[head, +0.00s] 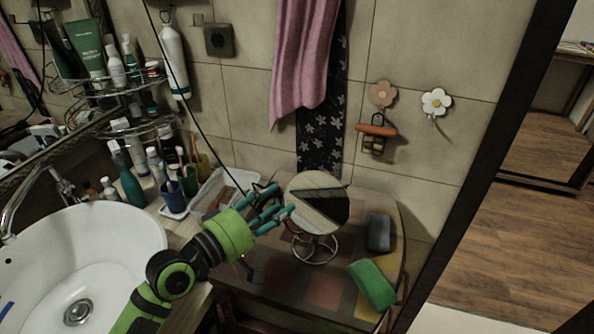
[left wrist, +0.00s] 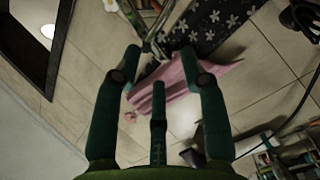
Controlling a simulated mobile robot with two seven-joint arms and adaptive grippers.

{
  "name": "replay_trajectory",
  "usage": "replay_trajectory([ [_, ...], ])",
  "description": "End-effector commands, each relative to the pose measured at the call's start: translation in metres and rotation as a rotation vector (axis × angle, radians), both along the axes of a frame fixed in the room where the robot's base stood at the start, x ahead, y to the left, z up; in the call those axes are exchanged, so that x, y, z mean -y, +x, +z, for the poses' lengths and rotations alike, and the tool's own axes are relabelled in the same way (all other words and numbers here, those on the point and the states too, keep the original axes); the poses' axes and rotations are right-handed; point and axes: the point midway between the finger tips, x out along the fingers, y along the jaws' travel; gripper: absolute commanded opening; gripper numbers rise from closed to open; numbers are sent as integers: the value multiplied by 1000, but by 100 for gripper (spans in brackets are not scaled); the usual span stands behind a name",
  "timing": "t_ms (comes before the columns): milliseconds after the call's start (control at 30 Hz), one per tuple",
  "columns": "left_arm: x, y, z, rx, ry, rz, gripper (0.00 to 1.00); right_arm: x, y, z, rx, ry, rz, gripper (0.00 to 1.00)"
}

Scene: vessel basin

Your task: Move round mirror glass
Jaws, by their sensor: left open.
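The round mirror glass (head: 312,190) stands tilted on a wire stand (head: 315,249) on the small patchwork-topped table in the head view. Its face shows a pale area and a dark reflection. My left gripper (head: 281,204) is open just left of the mirror, its teal fingers pointing at its left rim. In the head view the fingertips are very close to the rim; I cannot tell whether they touch it. In the left wrist view the left gripper (left wrist: 160,76) has its fingers spread with nothing clearly held. I cannot clearly make out the mirror there. My right gripper is not in view.
A green sponge-like block (head: 373,284) and a dark grey block (head: 379,232) lie right of the mirror. A white tray (head: 214,190) and several bottles crowd the left, beside the sink (head: 90,250). A pink towel (head: 303,60) hangs behind. Patches of tabletop are bare.

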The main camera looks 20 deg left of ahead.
Motion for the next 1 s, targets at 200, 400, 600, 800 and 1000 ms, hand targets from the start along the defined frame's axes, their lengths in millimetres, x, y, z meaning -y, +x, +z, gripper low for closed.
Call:
replay_trajectory([
  [200, 7, 16, 4, 2, -8, 1, 42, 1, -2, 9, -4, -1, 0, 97],
  [400, 22, 44, 4, 2, -6, 0, 42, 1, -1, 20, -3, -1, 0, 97],
  [600, 31, 61, 2, 1, -5, 1, 42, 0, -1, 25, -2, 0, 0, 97],
  [800, 32, 63, 0, 1, -3, 0, 42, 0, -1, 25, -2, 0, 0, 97],
  [1000, 32, 63, 0, 1, -3, 0, 6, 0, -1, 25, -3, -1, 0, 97],
])
